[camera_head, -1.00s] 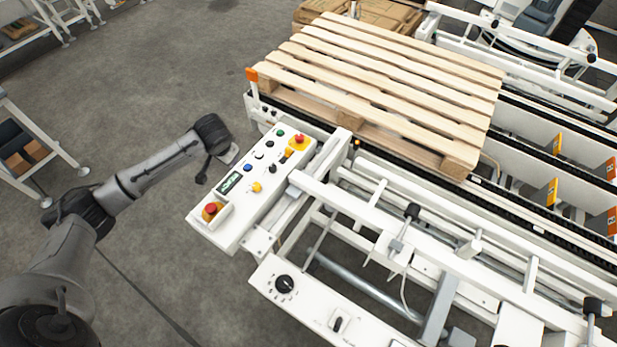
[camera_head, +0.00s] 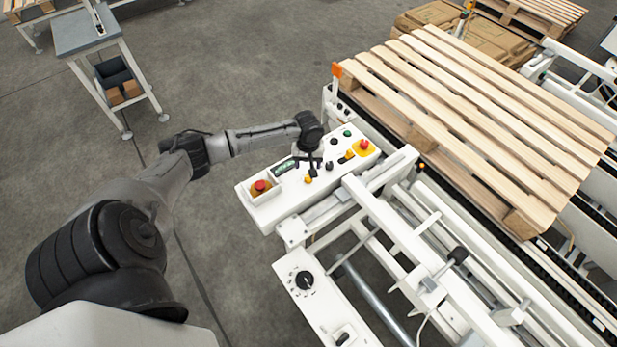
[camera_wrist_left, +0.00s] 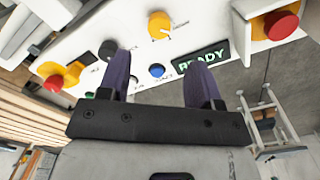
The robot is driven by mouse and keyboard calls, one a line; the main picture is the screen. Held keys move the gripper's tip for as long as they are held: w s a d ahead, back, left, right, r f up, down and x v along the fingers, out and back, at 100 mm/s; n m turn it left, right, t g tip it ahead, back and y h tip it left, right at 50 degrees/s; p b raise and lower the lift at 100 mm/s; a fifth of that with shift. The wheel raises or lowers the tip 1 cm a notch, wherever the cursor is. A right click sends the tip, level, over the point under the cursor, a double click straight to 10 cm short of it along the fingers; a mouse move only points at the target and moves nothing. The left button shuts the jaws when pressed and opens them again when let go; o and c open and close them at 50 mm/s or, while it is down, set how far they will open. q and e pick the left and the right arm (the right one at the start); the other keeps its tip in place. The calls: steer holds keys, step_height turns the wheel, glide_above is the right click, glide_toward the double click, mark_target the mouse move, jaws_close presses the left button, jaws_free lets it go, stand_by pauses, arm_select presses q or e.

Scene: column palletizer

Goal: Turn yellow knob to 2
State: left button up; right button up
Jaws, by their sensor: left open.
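The yellow knob (camera_head: 308,180) sits on the white control panel (camera_head: 268,216), just in front of my left gripper (camera_head: 312,162). In the left wrist view the yellow knob (camera_wrist_left: 159,24) is upright in its dial marks, beyond the fingertips and apart from them. The dial numbers are too small to read. My left gripper (camera_wrist_left: 158,78) is open and empty, with a blue button (camera_wrist_left: 157,71) showing between its two dark fingers. A black knob (camera_wrist_left: 108,49) is near the left finger, and a display (camera_wrist_left: 202,56) reading READY is behind the right one. My right gripper is not in view.
Red stop buttons stand at the panel's near end (camera_head: 261,186) and far end (camera_head: 364,145). A wooden pallet (camera_head: 470,115) lies on the conveyor to the right. A lower panel with a black dial (camera_head: 304,280) is in front. Grey floor lies open on the left.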

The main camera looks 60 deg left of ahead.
mark_target(308, 177)
arm_select(q)
step_height(308, 177, down, 9)
steer(key=shift+r+b, duration=0.2)
steer(key=shift+b, duration=0.7)
